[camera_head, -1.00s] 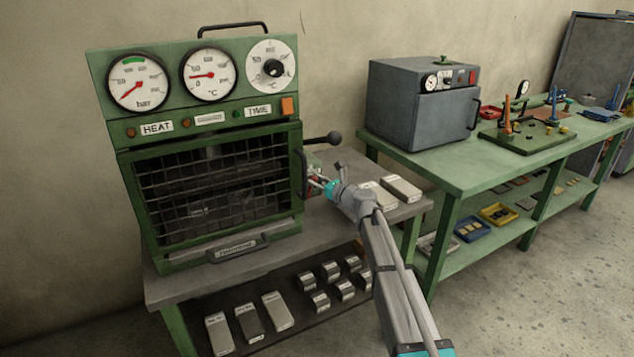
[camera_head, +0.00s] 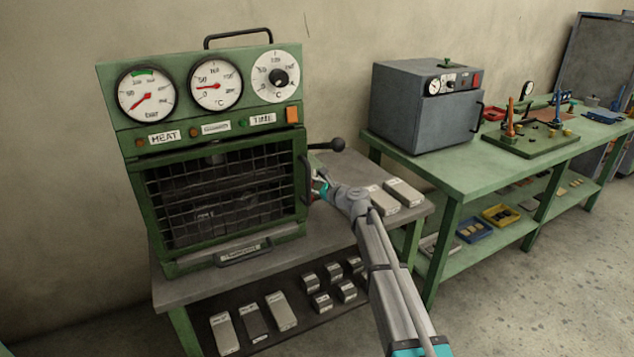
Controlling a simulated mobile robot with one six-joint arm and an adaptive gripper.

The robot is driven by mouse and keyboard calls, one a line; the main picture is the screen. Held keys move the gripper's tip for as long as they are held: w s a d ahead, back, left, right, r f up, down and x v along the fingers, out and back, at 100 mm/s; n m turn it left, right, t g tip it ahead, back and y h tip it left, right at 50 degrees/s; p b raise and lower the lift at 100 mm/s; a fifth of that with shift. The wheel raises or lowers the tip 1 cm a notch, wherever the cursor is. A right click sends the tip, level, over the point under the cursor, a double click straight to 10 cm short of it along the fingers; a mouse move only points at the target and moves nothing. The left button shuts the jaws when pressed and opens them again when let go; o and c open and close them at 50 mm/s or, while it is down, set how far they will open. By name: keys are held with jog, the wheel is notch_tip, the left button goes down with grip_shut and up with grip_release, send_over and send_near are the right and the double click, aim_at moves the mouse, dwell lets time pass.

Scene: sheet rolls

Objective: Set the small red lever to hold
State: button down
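The green heated machine (camera_head: 217,130), with gauges and a mesh-fronted chamber, stands on the left bench. My gripper (camera_head: 317,190) is at its right side, close to the black vertical handle (camera_head: 304,178) on the front edge. The gripper is small and partly lost against the machine's side, so I cannot tell whether its fingers are open or shut, or whether they touch anything. The small red lever cannot be made out clearly; the machine's right side is seen edge-on and partly covered by my gripper. A black ball-ended lever (camera_head: 337,145) sticks out above it.
Grey blocks (camera_head: 404,191) lie on the bench to the right of my wrist. Several metal pieces (camera_head: 282,310) lie on the lower shelf. A grey oven (camera_head: 425,110) stands on the green table (camera_head: 470,165) to the right. Open floor lies at the lower right.

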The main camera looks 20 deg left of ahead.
jog(key=shift+s+a+n+h+p, duration=0.35)
jog(key=shift+s+a+n+h, duration=0.05)
jog(key=shift+n, duration=0.5)
jog(key=shift+c, duration=1.9)
grip_release()
jog(key=shift+f, duration=0.1)
